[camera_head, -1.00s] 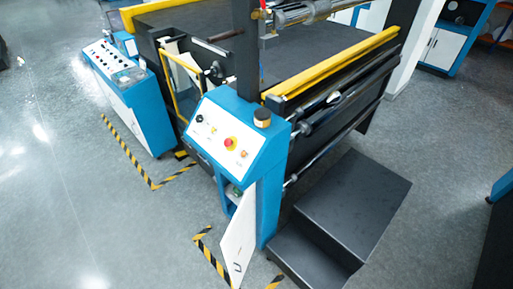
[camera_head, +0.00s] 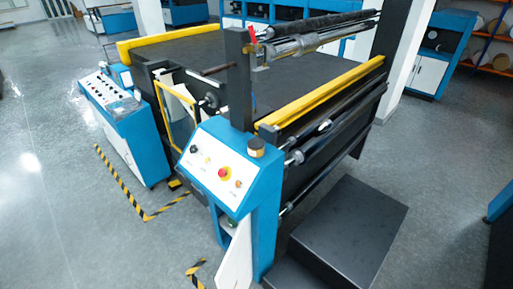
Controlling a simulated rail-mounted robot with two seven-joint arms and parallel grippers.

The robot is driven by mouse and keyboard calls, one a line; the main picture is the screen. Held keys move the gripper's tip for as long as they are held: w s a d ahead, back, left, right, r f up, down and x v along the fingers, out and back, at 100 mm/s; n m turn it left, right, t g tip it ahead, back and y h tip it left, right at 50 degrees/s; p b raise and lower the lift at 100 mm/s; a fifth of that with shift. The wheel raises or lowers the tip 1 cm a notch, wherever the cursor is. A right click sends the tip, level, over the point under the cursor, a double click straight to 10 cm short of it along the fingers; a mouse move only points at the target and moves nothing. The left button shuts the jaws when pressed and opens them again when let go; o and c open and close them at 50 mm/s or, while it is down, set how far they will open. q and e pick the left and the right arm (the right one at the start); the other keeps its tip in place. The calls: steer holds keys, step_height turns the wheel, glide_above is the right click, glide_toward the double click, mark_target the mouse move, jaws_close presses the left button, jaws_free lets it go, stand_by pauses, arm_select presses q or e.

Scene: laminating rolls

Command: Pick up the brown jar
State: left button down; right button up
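A small jar (camera_head: 257,147) with a dark top and a tan or brownish side stands upright on the upper right corner of the blue control cabinet (camera_head: 262,195). It is the only jar-like thing I can make out; its exact colour is hard to tell at this size. It stands apart from the red emergency button (camera_head: 223,173) on the sloped white panel. Neither of my grippers is in view.
Behind the cabinet is the large laminating machine with a dark bed (camera_head: 200,50) and yellow rails (camera_head: 320,93). Black steps (camera_head: 350,225) stand at the right. A second console (camera_head: 125,120) stands at the left. Striped tape (camera_head: 120,180) marks the open grey floor.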

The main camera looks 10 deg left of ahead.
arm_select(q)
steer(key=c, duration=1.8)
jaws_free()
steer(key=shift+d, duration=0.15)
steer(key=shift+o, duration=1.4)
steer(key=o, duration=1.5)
